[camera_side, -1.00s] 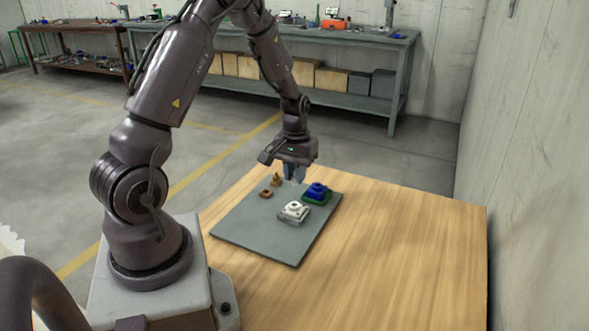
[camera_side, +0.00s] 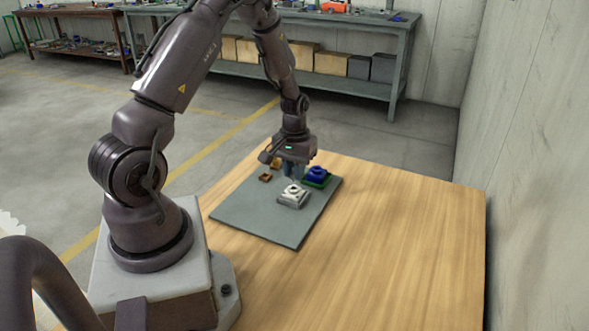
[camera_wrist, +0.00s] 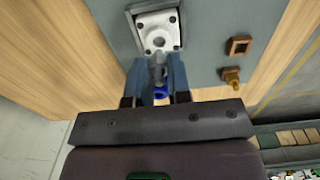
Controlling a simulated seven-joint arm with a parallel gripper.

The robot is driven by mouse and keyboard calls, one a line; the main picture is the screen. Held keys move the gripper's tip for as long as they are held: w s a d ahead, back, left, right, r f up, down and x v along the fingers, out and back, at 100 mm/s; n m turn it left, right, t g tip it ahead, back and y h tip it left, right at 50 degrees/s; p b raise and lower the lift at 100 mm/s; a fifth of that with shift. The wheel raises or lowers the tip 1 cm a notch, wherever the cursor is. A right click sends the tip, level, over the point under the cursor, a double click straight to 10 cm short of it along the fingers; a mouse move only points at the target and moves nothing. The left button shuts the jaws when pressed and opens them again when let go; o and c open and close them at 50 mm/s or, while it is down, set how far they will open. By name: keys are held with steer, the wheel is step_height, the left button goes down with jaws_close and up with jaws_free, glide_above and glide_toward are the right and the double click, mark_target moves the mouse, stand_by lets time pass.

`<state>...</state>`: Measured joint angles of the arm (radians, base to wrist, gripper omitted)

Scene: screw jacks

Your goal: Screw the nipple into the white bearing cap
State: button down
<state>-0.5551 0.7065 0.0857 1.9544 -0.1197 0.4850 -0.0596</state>
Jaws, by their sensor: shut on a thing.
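The white bearing cap (camera_side: 292,198) sits on the grey mat, a square block with a round raised centre. In the wrist view, the cap (camera_wrist: 148,24) lies just beyond my fingertips, with a dark hole in its middle. My gripper (camera_side: 293,175) points down, close above the cap's far side. In the wrist view, my gripper (camera_wrist: 158,68) is shut on a small grey piece, seemingly the nipple (camera_wrist: 158,61). The nipple's lower end appears near the cap; I cannot tell whether they touch.
A brown square part (camera_wrist: 240,46) and a brass-coloured fitting (camera_wrist: 231,76) lie to the side. The mat's near part (camera_side: 262,219) and the wooden table's right side (camera_side: 410,240) are clear.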

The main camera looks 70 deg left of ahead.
steer(key=shift+f, duration=1.1)
stand_by(0.3)
steer(key=m, duration=2)
steer(key=shift+a, duration=0.1)
steer(key=m, duration=0.4)
steer(key=shift+a, duration=0.1)
steer(key=c, duration=1.2)
jaws_free()
steer(key=shift+f, duration=0.1)
